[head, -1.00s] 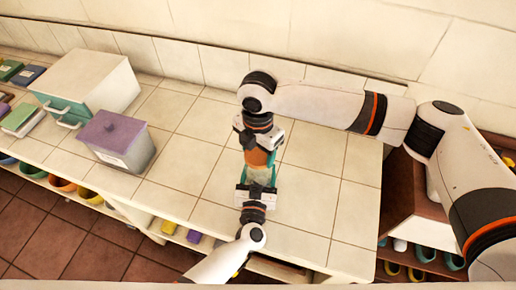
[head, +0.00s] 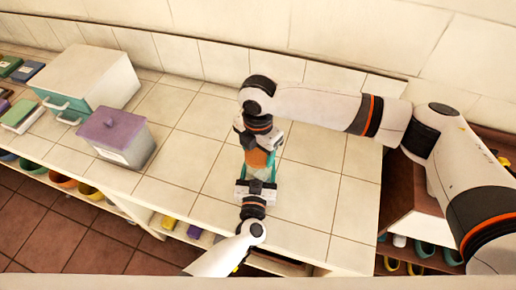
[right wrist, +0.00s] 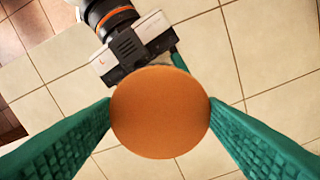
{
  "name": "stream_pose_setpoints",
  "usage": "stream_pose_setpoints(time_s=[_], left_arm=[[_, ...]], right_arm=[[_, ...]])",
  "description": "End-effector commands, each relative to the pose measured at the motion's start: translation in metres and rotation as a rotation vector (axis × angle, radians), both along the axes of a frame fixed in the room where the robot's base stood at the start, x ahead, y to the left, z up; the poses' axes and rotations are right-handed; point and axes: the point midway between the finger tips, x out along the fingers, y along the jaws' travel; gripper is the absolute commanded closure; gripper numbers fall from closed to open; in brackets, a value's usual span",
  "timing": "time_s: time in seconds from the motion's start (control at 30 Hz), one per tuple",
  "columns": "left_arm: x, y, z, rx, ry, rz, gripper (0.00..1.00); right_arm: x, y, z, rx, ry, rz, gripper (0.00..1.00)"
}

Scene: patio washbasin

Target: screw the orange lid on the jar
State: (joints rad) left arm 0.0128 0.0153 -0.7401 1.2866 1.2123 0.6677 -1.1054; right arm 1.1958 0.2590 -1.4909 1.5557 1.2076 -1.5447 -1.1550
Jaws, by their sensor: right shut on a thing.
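The orange lid (head: 257,158) is between the fingers of my right gripper (head: 258,150), which comes from above and is shut on it. In the right wrist view the round lid (right wrist: 160,112) fills the middle, with a green finger touching each side. The pale jar (head: 258,174) is directly below the lid and mostly hidden. My left gripper (head: 257,182) reaches in from the front with its fingers around the jar. I cannot tell whether the lid sits on the jar's rim or how far the threads engage.
A grey bin with a purple lid (head: 118,140) and a white box with teal drawers (head: 88,82) stand at the left of the tiled counter (head: 325,195). The counter is clear to both sides of the grippers. A tiled wall (head: 200,52) runs behind.

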Motion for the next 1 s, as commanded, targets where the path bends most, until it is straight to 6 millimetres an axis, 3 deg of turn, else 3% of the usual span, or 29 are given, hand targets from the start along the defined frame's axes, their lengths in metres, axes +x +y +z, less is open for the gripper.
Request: stream_pose_setpoints(time_s=[0.5,0.53,0.63,0.77,1.0], left_arm=[[-0.0002,0.0003,-0.0006,0.001,0.001,0.0,0.75],[-0.0002,0.0003,-0.0006,0.001,0.001,0.0,0.98],[-0.0002,0.0003,-0.0007,0.001,0.001,0.0,0.98],[-0.0002,0.0004,-0.0008,0.001,0.001,0.0,0.98],[-0.0002,0.0004,-0.0008,0.001,0.002,0.0,0.98]], right_arm=[[-0.0001,0.0002,-0.0109,0.001,0.001,0.0,0.57],[0.0001,0.0002,-0.0107,0.001,0.0,0.0,0.57],[0.0,0.0004,-0.0106,0.001,0.0,-0.028,0.57],[-0.0001,0.0013,-0.0111,0.002,0.003,-0.198,0.57],[0.0011,0.0024,-0.0112,0.002,0.004,-0.73,0.57]])
